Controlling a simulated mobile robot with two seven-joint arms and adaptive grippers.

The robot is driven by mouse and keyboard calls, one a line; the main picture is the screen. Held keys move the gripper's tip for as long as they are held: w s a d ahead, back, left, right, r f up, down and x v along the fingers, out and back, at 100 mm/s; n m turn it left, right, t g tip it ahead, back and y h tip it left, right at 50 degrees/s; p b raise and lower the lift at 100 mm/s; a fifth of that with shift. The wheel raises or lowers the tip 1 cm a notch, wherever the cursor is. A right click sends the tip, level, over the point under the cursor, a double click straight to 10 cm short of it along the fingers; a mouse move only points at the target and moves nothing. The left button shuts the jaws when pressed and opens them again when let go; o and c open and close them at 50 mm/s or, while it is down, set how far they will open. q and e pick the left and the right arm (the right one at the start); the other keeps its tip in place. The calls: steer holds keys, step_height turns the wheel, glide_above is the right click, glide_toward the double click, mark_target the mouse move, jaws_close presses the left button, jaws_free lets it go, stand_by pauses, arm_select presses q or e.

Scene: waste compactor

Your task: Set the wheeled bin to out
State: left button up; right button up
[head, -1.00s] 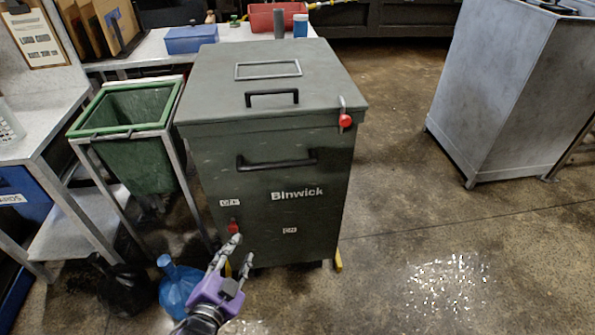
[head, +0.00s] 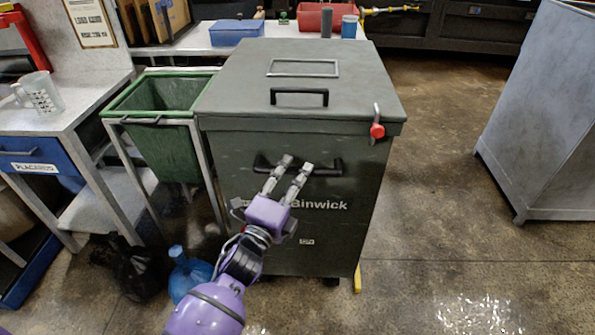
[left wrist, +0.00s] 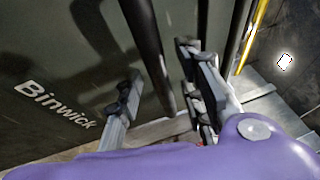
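The dark green Binwick unit (head: 330,215) stands in the middle of the head view. Its front panel carries a black bar handle (head: 328,168). Its lid is down, with a second black handle (head: 299,93) and a red-knobbed latch (head: 377,131) at the right front corner. My left gripper (head: 294,166) is open at the front handle. In the left wrist view a dark handle bar (left wrist: 148,50) shows between the parted fingers, with no clear grip on it. The gripper hides part of the front panel. My right gripper is out of view.
A green open tub (head: 160,100) in a metal frame stands close at the left, with a black bag (head: 130,268) and blue jug (head: 188,270) on the floor. A grey cabinet (head: 545,120) stands at the right. Floor in front and right is clear.

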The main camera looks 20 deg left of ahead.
arm_select(q)
steer(key=shift+x, duration=0.8)
jaws_close()
